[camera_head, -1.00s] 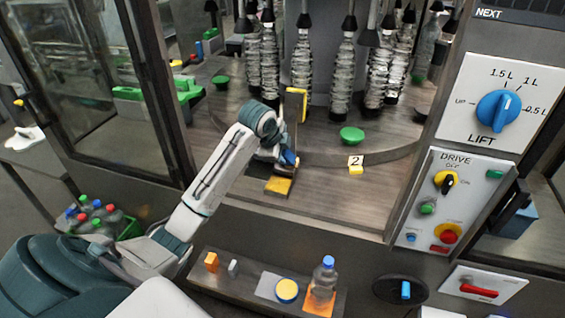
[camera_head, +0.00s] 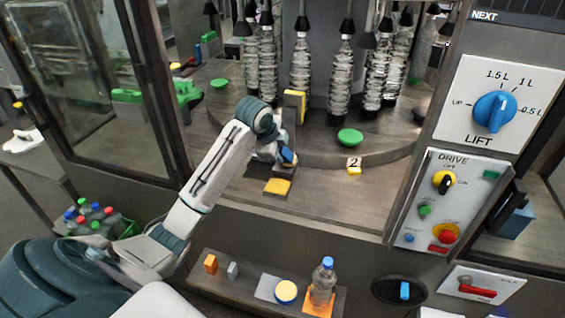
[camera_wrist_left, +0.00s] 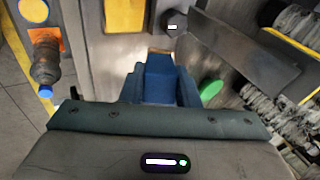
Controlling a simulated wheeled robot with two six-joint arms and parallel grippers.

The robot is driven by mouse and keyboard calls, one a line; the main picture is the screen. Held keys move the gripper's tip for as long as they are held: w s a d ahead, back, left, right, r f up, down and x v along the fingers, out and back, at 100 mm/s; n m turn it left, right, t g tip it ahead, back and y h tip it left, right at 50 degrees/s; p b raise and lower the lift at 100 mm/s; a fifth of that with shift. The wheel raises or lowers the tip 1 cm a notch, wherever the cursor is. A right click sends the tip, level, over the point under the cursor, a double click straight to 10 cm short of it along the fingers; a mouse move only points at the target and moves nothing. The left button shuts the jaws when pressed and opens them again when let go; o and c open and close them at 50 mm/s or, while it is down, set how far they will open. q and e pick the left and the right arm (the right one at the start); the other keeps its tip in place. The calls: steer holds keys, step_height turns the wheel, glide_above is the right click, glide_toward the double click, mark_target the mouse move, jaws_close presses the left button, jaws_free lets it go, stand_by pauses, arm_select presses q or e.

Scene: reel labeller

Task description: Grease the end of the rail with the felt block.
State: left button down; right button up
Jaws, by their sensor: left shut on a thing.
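My left gripper (camera_head: 287,156) is inside the machine opening, low over the front deck. It is shut on a blue block (camera_wrist_left: 160,80), which I take to be the felt block; a thin tan edge shows at its far end in the left wrist view. A grey metal bar (camera_wrist_left: 240,45), perhaps the rail, runs beyond and to the right of the block. Whether the block touches any metal cannot be told. In the head view, my arm and gripper hide part of this spot. My right gripper is not in view.
A yellow pad (camera_head: 277,187) lies on the deck just below the gripper. Several bottles (camera_head: 340,80) hang behind. A shelf (camera_head: 245,290) in front holds small blocks and a bottle (camera_head: 323,280).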

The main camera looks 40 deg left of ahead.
arm_select(q)
step_height(320, 180, up, 3)
steer(key=a, duration=0.3)
steer(key=f, duration=0.2)
steer(key=s+f, duration=0.1)
steer(key=f, duration=0.1)
steer(key=shift+f, duration=0.15)
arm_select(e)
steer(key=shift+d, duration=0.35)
arm_select(q)
steer(key=shift+w, duration=0.1)
